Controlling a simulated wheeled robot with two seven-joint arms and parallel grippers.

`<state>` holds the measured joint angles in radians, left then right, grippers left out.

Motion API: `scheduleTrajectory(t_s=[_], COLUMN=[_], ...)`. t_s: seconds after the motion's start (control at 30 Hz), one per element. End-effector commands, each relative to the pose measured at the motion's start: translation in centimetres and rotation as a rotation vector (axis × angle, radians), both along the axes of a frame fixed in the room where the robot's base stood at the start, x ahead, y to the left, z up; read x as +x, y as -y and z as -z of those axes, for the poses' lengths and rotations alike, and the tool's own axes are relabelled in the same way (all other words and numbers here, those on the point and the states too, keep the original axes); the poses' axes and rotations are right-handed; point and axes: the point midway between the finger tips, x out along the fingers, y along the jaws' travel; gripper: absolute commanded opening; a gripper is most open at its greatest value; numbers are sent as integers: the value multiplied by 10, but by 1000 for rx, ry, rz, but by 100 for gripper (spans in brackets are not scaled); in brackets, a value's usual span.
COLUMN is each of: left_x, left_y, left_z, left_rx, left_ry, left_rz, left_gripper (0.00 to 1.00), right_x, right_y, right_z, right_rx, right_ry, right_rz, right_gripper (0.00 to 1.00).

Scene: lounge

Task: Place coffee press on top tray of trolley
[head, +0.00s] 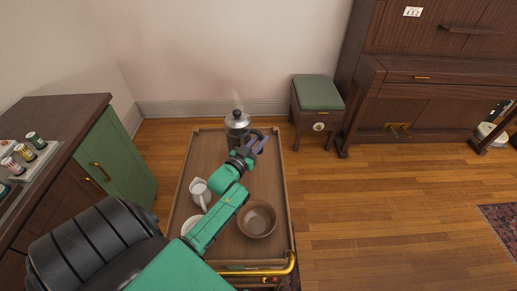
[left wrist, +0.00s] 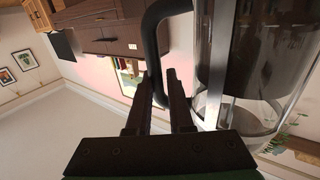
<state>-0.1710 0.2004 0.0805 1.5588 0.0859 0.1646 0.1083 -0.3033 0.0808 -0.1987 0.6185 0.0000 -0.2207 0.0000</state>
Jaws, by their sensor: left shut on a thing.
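The coffee press (head: 237,120), with a silver lid and dark body, is upright at the far end of the trolley's wooden top tray (head: 210,150). I cannot tell whether its base touches the tray. My left gripper (head: 257,143) reaches over the tray from the front and is shut on the press's black handle, at the press's right side. In the left wrist view my left gripper (left wrist: 160,88) has the handle between its fingers, and the clear glass press (left wrist: 250,75) fills the right side. My right gripper is not in view.
A white jug (head: 200,192) and a brown bowl (head: 257,219) stand on the tray, with a white dish (head: 190,225) partly hidden by my arm. A green-topped stool (head: 318,93) stands beyond the tray at right. A green-doored cabinet (head: 118,160) is at left.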

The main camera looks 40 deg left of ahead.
Motion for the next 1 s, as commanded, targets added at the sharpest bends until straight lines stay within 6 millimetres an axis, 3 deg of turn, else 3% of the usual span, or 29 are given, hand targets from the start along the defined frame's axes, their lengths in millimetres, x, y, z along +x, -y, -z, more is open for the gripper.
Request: scheduleTrajectory(t_s=[0.3, 0.5, 0.53, 0.6, 0.87, 1.0], left_x=[1, 1, 0, 0, 0, -10], left_y=[0, 0, 0, 0, 0, 1], left_z=[47, 49, 51, 51, 50, 48], left_rx=[4, 4, 1, 1, 1, 1], left_ry=[7, 6, 1, 1, 1, -1], left_rz=[1, 1, 0, 0, 0, 0], left_gripper=[0, 0, 27, 49, 49, 49], right_x=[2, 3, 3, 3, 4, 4], right_y=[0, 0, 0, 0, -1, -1], right_z=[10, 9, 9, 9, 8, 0], right_rx=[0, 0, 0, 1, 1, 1], right_ry=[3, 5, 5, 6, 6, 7], right_rz=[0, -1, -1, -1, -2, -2], right_gripper=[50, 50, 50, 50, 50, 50])
